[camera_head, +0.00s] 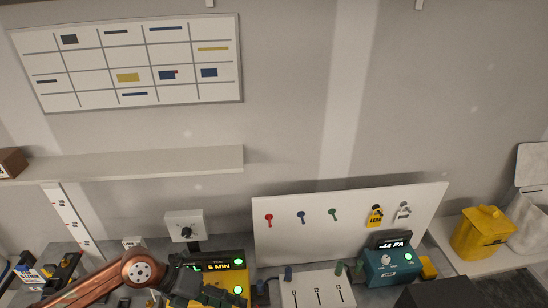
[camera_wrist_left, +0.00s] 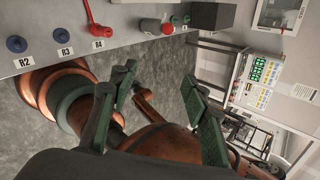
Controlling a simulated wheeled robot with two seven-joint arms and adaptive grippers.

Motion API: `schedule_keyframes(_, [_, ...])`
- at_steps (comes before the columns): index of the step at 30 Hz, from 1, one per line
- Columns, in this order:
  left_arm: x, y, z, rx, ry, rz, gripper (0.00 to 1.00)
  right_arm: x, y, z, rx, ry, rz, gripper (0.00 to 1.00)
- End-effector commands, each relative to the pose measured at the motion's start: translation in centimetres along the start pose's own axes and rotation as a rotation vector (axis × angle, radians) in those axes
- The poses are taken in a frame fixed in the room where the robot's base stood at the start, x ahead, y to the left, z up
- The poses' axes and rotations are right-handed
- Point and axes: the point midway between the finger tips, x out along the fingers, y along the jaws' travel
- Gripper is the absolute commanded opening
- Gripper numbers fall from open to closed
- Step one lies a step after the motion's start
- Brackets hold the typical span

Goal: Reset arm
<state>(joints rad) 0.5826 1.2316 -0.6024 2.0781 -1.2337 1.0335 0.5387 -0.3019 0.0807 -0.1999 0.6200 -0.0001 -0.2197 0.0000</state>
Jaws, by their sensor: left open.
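My left arm comes in from the lower left of the head view as a copper link. Its dark left gripper (camera_head: 207,290) is low in the picture, in front of a yellow device (camera_head: 236,282) reading "5 MIN". In the left wrist view the two green-padded fingers of this gripper (camera_wrist_left: 158,84) stand wide apart with nothing between them. Grey floor and copper parts of my own body show behind them. My right gripper is in neither view.
A white board (camera_head: 348,225) with coloured keys and tags stands behind a white panel (camera_head: 316,289) and a teal device (camera_head: 391,267). A yellow bin (camera_head: 482,232) is at right. In the wrist view, a bench edge (camera_wrist_left: 128,45) carries labelled plugs.

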Motion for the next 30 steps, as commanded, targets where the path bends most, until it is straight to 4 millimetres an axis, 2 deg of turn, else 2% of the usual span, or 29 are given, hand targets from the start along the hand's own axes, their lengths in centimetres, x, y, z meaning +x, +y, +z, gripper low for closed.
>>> schedule_keyframes(1, [1.2,-3.3,0.1,-0.027,-0.037,-0.153,0.43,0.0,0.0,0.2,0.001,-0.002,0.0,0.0])
schedule_keyframes(3, [1.1,-7.6,1.5,-0.083,-0.122,-0.361,0.43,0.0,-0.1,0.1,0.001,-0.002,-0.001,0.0])
schedule_keyframes(6, [-1.1,-11.8,4.3,-0.209,-0.269,-0.629,0.43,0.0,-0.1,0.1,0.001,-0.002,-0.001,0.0])
schedule_keyframes(9, [-4.8,-12.8,7.9,-0.381,-0.443,-0.853,0.43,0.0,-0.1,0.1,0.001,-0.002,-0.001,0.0])
schedule_keyframes(11, [-7.2,-11.7,10.0,-0.507,-0.556,-0.962,0.43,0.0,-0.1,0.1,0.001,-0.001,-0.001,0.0])
schedule_keyframes(14, [-10.9,-7.2,12.9,-0.751,-0.753,-1.099,0.43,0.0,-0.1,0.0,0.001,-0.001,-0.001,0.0])
schedule_keyframes(15, [-12.0,-4.6,13.5,-0.857,-0.832,-1.135,0.43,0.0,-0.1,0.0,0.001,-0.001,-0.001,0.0])
schedule_keyframes(17, [-13.2,-0.3,14.0,-1.013,-0.94,-1.167,0.43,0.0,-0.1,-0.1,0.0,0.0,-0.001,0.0])
schedule_keyframes(18, [-13.7,2.6,13.9,-1.116,-1.006,-1.176,0.43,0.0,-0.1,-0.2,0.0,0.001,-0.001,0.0])
schedule_keyframes(20, [-13.9,7.0,13.2,-1.266,-1.096,-1.174,0.43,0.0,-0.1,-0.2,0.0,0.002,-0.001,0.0])
schedule_keyframes(21, [-13.9,9.8,12.4,-1.364,-1.151,-1.163,0.43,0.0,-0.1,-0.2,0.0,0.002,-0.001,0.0])
schedule_keyframes(24, [-12.9,16.4,9.5,-1.608,-1.268,-1.11,0.43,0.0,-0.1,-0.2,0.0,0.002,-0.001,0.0])
schedule_keyframes(26, [-11.9,20.0,7.1,-1.75,-1.325,-1.061,0.43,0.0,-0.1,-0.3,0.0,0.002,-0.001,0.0])
schedule_keyframes(27, [-11.1,22.2,5.3,-1.844,-1.358,-1.022,0.43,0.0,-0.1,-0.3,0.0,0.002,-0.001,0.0])
schedule_keyframes(29, [-9.8,25.1,2.4,-1.984,-1.398,-0.954,0.43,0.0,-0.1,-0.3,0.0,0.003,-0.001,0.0])
schedule_keyframes(30, [-8.8,26.8,0.3,-2.075,-1.42,-0.903,0.43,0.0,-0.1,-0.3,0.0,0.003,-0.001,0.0])
